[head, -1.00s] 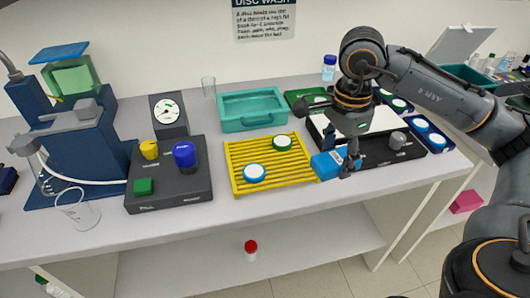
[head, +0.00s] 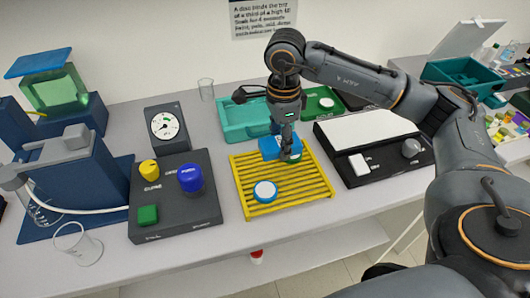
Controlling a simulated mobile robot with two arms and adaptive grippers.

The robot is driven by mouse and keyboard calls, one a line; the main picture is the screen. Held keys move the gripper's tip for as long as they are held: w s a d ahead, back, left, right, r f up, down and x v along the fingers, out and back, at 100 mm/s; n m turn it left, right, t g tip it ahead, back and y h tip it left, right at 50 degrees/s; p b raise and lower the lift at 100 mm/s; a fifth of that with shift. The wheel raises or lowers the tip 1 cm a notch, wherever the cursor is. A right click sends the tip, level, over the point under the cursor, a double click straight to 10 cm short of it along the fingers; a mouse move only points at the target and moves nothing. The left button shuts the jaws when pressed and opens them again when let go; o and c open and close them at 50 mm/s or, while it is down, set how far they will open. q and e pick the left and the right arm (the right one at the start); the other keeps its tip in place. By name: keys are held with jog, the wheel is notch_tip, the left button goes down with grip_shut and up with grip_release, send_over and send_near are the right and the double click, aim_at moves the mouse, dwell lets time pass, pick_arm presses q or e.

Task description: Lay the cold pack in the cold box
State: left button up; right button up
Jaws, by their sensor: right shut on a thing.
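The cold pack, a flat blue block (head: 269,147), is in my right gripper (head: 289,156), which is shut on it. It is over the back part of the yellow slatted rack (head: 250,208). The gripper and pack partly hide a green-rimmed disc there. I cannot tell the exact height of the pack above the rack. The likely cold box, a teal box (head: 434,72) with its pale lid (head: 474,42) raised, stands at the back right, well away from the gripper. My left gripper is not in view.
A teal tray (head: 231,122) lies behind the rack. A blue-rimmed disc (head: 265,191) rests on the rack. A black device with a white plate (head: 368,130) stands to the right. A dark control box (head: 172,222) with knobs and a dial gauge (head: 165,126) stand left.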

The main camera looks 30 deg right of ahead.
aim_at(265, 168)
jog(key=f, duration=0.1)
jog(key=w+a+f, duration=0.1)
jog(key=w+f+p, duration=0.1)
jog(key=shift+w+a+f, duration=0.1)
jog(key=shift+a+f, duration=0.2)
jog(key=shift+a, duration=0.05)
jog(key=shift+w+a+f, duration=0.1)
jog(key=shift+f, duration=0.1)
jog(key=f, duration=0.1)
jog(key=f+p, duration=0.1)
jog(key=f, duration=0.1)
jog(key=shift+w+a+p, duration=0.25)
jog(key=shift+p, duration=0.15)
jog(key=shift+f, duration=0.35)
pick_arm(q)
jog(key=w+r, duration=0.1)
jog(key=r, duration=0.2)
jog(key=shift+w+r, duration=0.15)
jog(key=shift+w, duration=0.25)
pick_arm(e)
jog(key=shift+f, duration=0.15)
jog(key=shift+f, duration=0.15)
jog(key=o, duration=0.8)
jog(key=shift+c, duration=0.2)
